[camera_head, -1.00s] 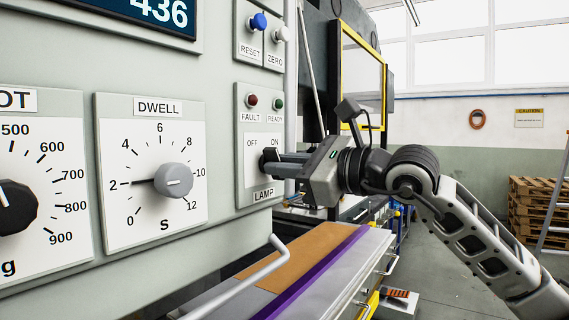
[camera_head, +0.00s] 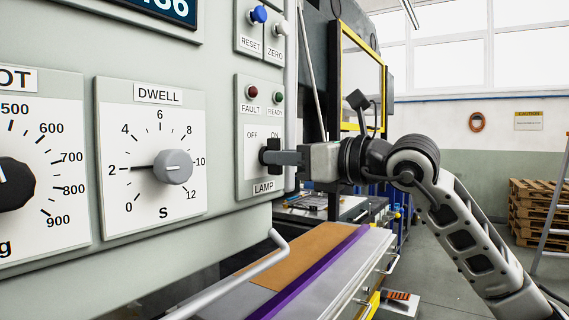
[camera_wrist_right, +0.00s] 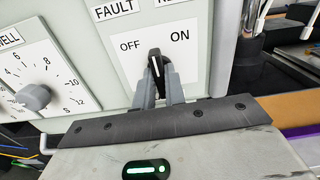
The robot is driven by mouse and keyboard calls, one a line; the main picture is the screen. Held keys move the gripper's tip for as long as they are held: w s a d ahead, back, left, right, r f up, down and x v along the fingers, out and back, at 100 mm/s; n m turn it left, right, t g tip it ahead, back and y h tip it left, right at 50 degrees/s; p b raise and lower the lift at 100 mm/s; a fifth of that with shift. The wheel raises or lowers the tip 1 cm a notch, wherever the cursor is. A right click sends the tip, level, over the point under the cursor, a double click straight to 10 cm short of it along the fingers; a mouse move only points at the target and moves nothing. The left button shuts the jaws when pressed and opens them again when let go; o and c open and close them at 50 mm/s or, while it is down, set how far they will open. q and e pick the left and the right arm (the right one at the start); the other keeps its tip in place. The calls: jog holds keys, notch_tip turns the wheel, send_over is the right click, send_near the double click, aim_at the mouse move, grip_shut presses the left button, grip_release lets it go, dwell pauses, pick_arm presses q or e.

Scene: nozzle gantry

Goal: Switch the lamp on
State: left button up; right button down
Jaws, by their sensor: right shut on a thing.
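The lamp switch (camera_head: 273,144) is a small black knob on a white plate marked OFF and ON, above the LAMP label (camera_head: 263,187). My right gripper (camera_head: 268,157) reaches it from the right and is shut on it. In the right wrist view the fingertips (camera_wrist_right: 158,82) sit on both sides of the knob (camera_wrist_right: 155,65). Its white line points nearly straight up, between the words OFF and ON. The lower part of the knob is hidden by the fingers. My left gripper is not in view.
The DWELL dial (camera_head: 173,167) is left of the lamp plate. The FAULT and READY lights (camera_head: 278,97) are just above, with the RESET button (camera_head: 258,14) higher up. A bent metal handle (camera_head: 235,275) sticks out below. The floor at right has free room.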

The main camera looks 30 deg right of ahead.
jog(key=m+b, duration=0.1)
jog(key=m, duration=0.5)
jog(key=shift+m, duration=0.4)
dwell(0.3)
jog(key=c, duration=1.5)
grip_release()
jog(key=shift+o, duration=0.2)
